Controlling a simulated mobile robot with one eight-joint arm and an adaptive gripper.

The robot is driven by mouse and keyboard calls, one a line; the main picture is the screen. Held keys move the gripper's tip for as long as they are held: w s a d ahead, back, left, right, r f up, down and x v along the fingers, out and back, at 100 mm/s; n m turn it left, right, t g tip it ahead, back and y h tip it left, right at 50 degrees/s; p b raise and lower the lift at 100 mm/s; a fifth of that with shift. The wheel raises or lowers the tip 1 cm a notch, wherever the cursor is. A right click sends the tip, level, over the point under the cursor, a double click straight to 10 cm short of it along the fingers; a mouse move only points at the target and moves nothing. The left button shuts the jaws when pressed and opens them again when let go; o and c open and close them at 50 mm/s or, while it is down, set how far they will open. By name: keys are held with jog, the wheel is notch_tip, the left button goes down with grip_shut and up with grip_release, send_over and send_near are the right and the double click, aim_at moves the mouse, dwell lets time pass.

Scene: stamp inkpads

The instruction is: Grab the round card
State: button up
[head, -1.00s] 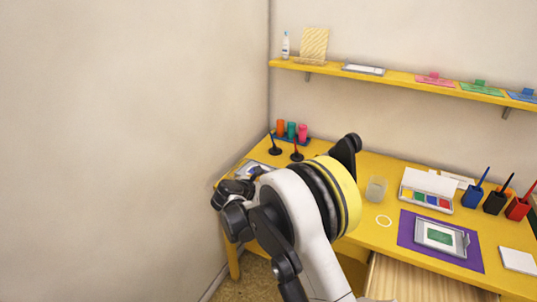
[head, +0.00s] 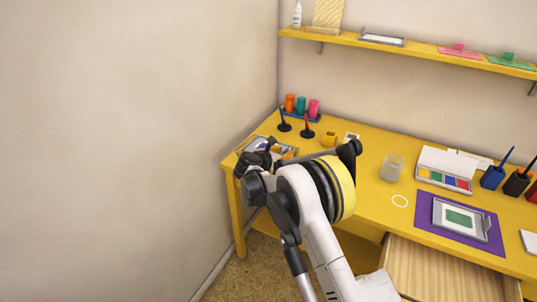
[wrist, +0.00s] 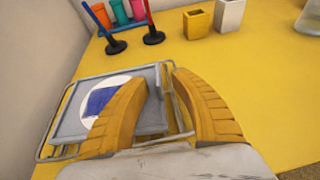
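The round card (wrist: 90,106), white with a blue square on it, lies on a grey metal tray (wrist: 70,128) with a wire frame in the wrist view. My gripper (wrist: 160,80) has its two yellow fingers apart over the right part of the tray. The left finger covers the card's right side. A corner piece of the tray shows between the fingertips, and nothing is visibly gripped. In the head view the tray (head: 254,143) is at the desk's left end, partly hidden by my arm and gripper; the card cannot be made out there.
Two stamps with black bases (wrist: 153,37) and a rack of coloured cups (wrist: 120,12) stand behind the tray. A yellow cup (wrist: 196,25) and a white cup (wrist: 228,16) stand to the right. A wall (head: 130,140) is close on the left. An open drawer (head: 440,272) juts out at the right.

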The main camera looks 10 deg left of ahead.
jog(key=shift+x, duration=0.75)
jog(key=shift+a, duration=0.1)
grip_shut()
jog(key=shift+r, duration=0.15)
